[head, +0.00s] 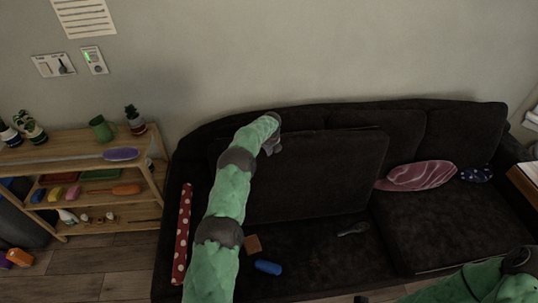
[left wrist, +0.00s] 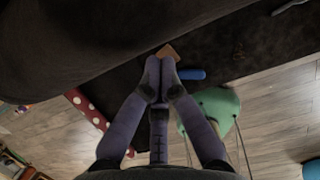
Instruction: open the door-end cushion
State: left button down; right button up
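The dark sofa's left-hand seat cushion (head: 315,180) stands raised, tilted back in front of the backrest. Below it, the sofa's left section shows a brown block (head: 252,243), a blue cylinder (head: 268,267) and a small grey object (head: 353,229). My left gripper (head: 272,146) is at the raised cushion's upper left edge; I cannot tell whether it touches. In the left wrist view its fingers (left wrist: 160,82) meet with nothing visible between them, and the dark cushion (left wrist: 80,45) fills the upper left. My right gripper is not in view; only part of that green arm shows.
A red polka-dot roll (head: 183,233) lies along the sofa's left end. A pink cushion (head: 420,176) and a blue dotted one (head: 475,174) rest on the right-hand seat (head: 450,225). A wooden shelf (head: 85,145) with pots and small items stands at left.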

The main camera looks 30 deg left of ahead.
pick_arm(q)
jog(key=shift+w+a+r+t, duration=0.3)
jog(key=shift+w+a+r, duration=0.25)
jog(key=shift+r, duration=1.2)
jog(key=s+d+v, duration=0.1)
jog(key=v, duration=0.8)
jog(key=shift+d+f, duration=0.25)
jog(key=shift+d, duration=0.05)
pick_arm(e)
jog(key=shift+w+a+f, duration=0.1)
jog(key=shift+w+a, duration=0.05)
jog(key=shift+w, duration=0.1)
